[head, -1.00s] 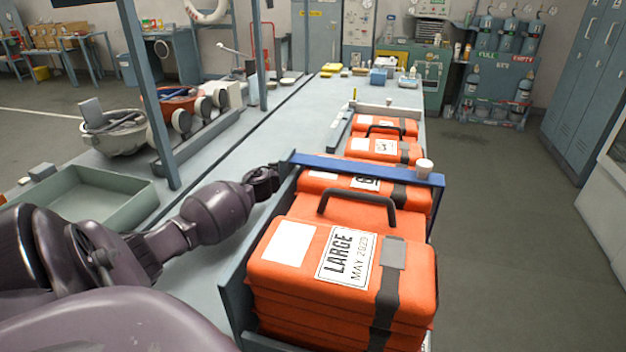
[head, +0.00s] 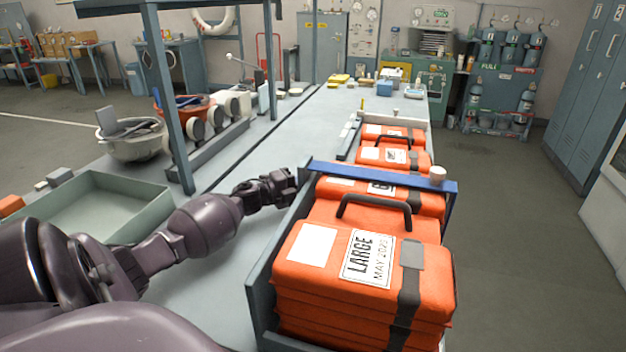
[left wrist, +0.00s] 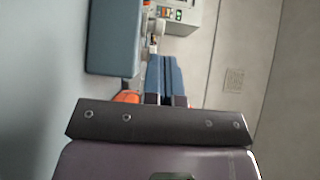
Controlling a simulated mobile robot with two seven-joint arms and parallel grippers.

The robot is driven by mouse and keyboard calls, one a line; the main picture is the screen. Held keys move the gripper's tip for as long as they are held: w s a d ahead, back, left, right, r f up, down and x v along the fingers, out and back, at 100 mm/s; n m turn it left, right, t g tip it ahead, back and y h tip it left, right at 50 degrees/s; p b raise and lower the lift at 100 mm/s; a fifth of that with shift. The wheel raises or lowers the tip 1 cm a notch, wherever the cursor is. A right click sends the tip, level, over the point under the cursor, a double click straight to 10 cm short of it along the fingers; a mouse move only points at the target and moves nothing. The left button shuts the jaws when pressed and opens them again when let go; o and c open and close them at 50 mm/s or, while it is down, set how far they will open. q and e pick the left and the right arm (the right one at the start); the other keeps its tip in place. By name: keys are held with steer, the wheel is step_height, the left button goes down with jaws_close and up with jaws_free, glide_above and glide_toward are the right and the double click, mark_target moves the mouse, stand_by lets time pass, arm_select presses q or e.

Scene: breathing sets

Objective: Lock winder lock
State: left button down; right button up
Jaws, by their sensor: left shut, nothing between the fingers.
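A blue bar (head: 380,177) spans a row of orange cases (head: 365,270), with a white knob (head: 437,174) on its right end. I cannot tell for certain which part is the winder lock. My left gripper (head: 290,180) is shut and empty, beside the bar's left end and the bench's upright side panel. Whether it touches them is unclear. In the left wrist view, narrow blue-grey strips (left wrist: 162,78) stand beyond the dark gripper mount, with a bit of orange to their left. My right gripper is not in view.
A green-grey tray (head: 95,205) and a grey bowl (head: 135,140) lie left on the bench. A grey post (head: 172,100) rises behind my left arm. The bench surface (head: 235,260) near my arm is clear. Lockers (head: 590,95) stand at the right beyond open floor.

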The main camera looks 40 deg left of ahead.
arm_select(q)
steer(key=v, duration=0.5)
steer(key=shift+s, duration=0.15)
steer(key=shift+v, duration=0.9)
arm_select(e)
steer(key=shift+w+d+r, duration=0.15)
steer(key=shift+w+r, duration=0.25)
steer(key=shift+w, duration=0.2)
arm_select(q)
steer(key=shift+f, duration=0.1)
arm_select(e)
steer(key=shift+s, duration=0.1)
